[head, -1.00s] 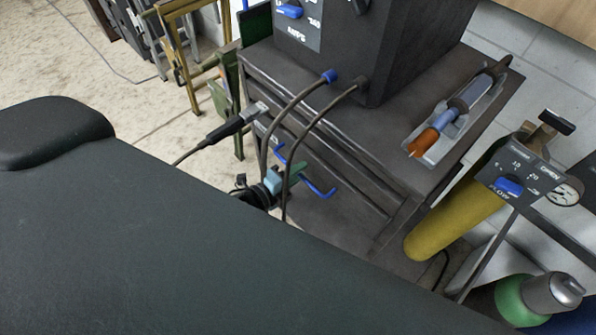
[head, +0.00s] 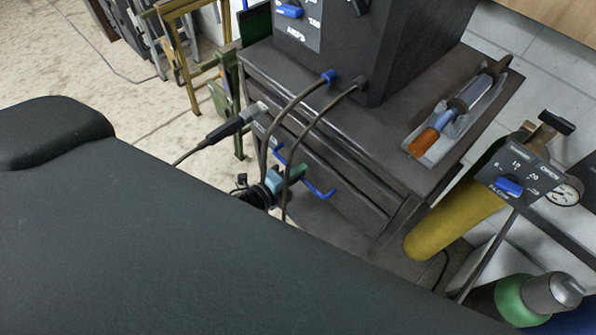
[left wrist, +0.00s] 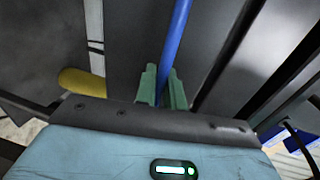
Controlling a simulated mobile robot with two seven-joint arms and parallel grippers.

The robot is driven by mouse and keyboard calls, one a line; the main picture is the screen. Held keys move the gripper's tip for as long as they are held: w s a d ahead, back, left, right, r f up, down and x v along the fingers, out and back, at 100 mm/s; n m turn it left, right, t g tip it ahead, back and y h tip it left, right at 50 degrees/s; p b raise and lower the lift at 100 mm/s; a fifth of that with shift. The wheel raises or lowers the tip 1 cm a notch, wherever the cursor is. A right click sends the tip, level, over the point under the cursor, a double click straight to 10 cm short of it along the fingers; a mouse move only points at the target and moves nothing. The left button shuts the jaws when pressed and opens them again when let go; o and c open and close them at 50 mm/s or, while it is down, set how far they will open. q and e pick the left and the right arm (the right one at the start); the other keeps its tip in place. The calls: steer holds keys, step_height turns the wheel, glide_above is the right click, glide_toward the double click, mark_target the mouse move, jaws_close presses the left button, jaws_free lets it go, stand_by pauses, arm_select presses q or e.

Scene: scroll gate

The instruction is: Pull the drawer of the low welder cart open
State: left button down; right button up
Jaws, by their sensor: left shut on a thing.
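The low welder cart (head: 455,165) is dark grey, with a black welder (head: 400,50) on its top. Its front faces the lower left in the head view and carries a blue bar handle (head: 318,190). My left gripper (head: 297,172) has pale green fingers and is at the handle. In the left wrist view, the left gripper (left wrist: 162,88) is shut with its fingers on either side of the blue handle (left wrist: 180,30). Part of the handle is hidden behind the gripper and cables. I cannot tell whether the drawer stands slightly out. My right gripper is not in view.
Two cables (head: 300,98) hang from the welder across the cart front near my left gripper. A yellow cylinder (head: 450,222) stands right of the cart. Open floor (head: 60,60) lies at the left.

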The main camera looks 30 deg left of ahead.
arm_select(q)
steer(key=f+v, duration=0.2)
steer(key=v, duration=0.8)
steer(key=s+f+p+v, duration=0.1)
steer(key=f+v, duration=0.1)
steer(key=v, duration=0.9)
steer(key=shift+s+a+f, duration=0.2)
steer(key=shift+s, duration=0.05)
steer(key=c, duration=1.6)
jaws_free()
steer(key=shift+b+v, duration=0.55)
steer(key=shift+v, duration=3.4)
